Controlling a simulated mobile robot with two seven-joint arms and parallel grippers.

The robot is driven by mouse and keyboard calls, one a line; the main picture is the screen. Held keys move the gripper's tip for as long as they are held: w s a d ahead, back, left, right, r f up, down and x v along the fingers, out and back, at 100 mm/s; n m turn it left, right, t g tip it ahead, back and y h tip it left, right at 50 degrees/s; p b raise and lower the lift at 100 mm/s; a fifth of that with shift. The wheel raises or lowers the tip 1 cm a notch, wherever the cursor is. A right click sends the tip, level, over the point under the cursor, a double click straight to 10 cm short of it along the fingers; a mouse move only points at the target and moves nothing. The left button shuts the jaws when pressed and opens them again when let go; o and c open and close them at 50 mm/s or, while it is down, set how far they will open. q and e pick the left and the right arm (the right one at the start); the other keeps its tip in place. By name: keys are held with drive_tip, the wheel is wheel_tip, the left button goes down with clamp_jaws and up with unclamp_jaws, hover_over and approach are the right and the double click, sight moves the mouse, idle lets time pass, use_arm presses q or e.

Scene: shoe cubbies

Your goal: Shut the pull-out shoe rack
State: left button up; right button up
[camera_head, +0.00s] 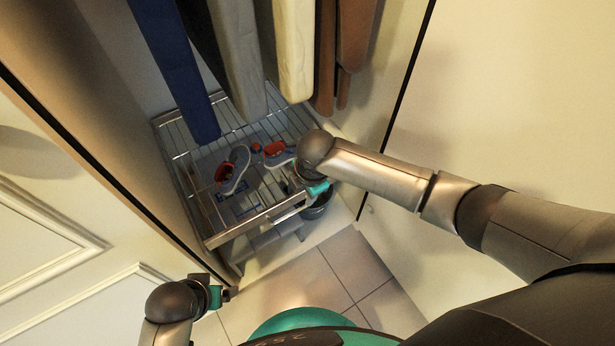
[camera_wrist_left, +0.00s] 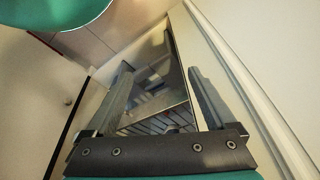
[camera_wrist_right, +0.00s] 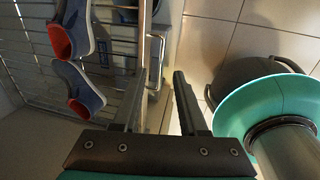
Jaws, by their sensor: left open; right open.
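The pull-out shoe rack (camera_head: 236,230) is a silver wire shelf low in the closet, sticking out toward me. A thin bar handle (camera_wrist_right: 160,62) is on its front edge. Grey-blue shoes with red-orange insides (camera_head: 235,170) lie on the wires. My right gripper (camera_head: 303,192) is open at the rack's front right corner. In the right wrist view its fingers (camera_wrist_right: 158,90) appear on either side of the handle; contact is unclear. My left gripper (camera_head: 229,293) is open and empty, low at the left, apart from the rack. The left wrist view shows part of the rack (camera_wrist_left: 155,108) beyond its fingers.
Clothes (camera_head: 240,60) hang above the rack's back part. A closet side panel (camera_head: 130,130) and a white panelled door (camera_head: 50,230) stand at left. A pale wall or panel (camera_head: 500,110) is at right. A tiled floor (camera_head: 310,275) lies clear in front.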

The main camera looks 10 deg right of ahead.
use_arm(q)
drive_tip(key=s+a+f+p, duration=0.1)
drive_tip(key=s+f+p, duration=0.1)
drive_tip(key=f, duration=0.4)
drive_tip(key=shift+s+g+p, duration=0.35)
drive_tip(key=shift+s+g, duration=0.05)
drive_tip(key=shift+s, duration=0.15)
use_arm(e)
drive_tip(key=shift+s+d+r, duration=0.1)
drive_tip(key=shift+s+r, duration=0.05)
drive_tip(key=shift+r, duration=0.7)
drive_tip(key=shift+s+d+r, duration=0.1)
drive_tip(key=shift+s+r, duration=0.1)
drive_tip(key=shift+r, duration=0.65)
drive_tip(key=shift+s+r, duration=0.15)
drive_tip(key=shift+r, duration=0.7)
